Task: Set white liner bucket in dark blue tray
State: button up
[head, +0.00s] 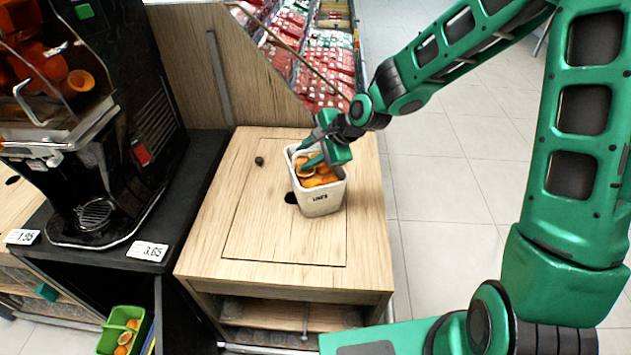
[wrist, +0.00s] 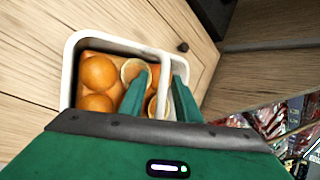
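The white liner bucket (head: 321,201) stands upright on the wooden cabinet top, with dark lettering on its front and orange pieces inside. In the wrist view the bucket (wrist: 68,75) shows its pale rim and a white bar across its right part. My gripper (head: 313,160) is at the bucket's back-left rim and points down into it. In the wrist view the fingers of my gripper (wrist: 160,95) are apart, one on each side of the white bar, with a gap beside the left finger.
The wooden cabinet top (head: 250,235) is clear left and front of the bucket. The black juicer (head: 110,130) stands left. A green basket (head: 122,330) holds oranges below.

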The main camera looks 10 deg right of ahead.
grip_shut()
dwell(1.4)
